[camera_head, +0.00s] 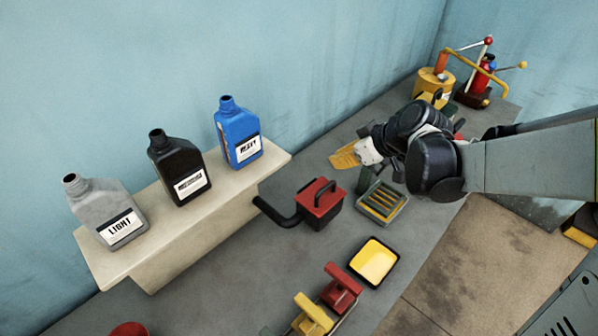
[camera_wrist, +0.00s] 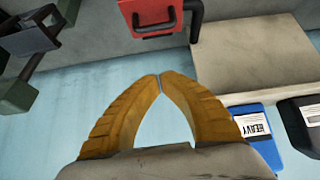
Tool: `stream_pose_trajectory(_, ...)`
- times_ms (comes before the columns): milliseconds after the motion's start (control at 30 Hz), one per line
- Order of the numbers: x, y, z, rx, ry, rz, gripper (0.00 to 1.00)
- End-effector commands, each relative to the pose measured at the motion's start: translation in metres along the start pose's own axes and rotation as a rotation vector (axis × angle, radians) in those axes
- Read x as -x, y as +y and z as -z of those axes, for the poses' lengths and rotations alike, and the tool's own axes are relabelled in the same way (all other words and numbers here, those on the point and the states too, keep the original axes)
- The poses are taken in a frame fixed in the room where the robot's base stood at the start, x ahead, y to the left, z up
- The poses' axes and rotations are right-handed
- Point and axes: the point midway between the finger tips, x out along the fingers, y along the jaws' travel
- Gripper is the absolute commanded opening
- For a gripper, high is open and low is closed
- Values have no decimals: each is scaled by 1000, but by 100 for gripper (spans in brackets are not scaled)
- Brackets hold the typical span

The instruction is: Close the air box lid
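My gripper (camera_head: 346,154) is raised above the back of the bench, near the wall. In the wrist view my gripper's yellow fingertips (camera_wrist: 160,78) meet, with nothing between them. A grey open box with yellow slats (camera_head: 382,205) lies below and right of the gripper, and a dark green upright piece (camera_head: 363,180) stands at its back left. A red-topped box (camera_head: 320,197) with a black handle and black pipe stands to its left, its top looking shut. It also shows in the wrist view (camera_wrist: 150,15). No label shows which box is the air box.
Grey (camera_head: 105,212), black (camera_head: 180,168) and blue (camera_head: 238,133) bottles stand on a cream shelf (camera_head: 150,236). A yellow tray (camera_head: 373,263) and red and yellow valves (camera_head: 341,288) are at the front. A yellow pump (camera_head: 434,86) stands back right.

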Motion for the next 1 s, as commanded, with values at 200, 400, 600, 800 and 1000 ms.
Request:
stream_pose_trajectory(200,-18,5,0,-1,-14,-2,0)
stream_pose_trajectory(400,-60,4,-1,0,-12,-1,0)
stream_pose_trajectory(600,-101,4,-2,0,-12,-1,0)
stream_pose_trajectory(800,-106,5,-30,-3,-12,-3,0)
stream_pose_trajectory(1000,-107,5,-39,-2,-12,-3,0)
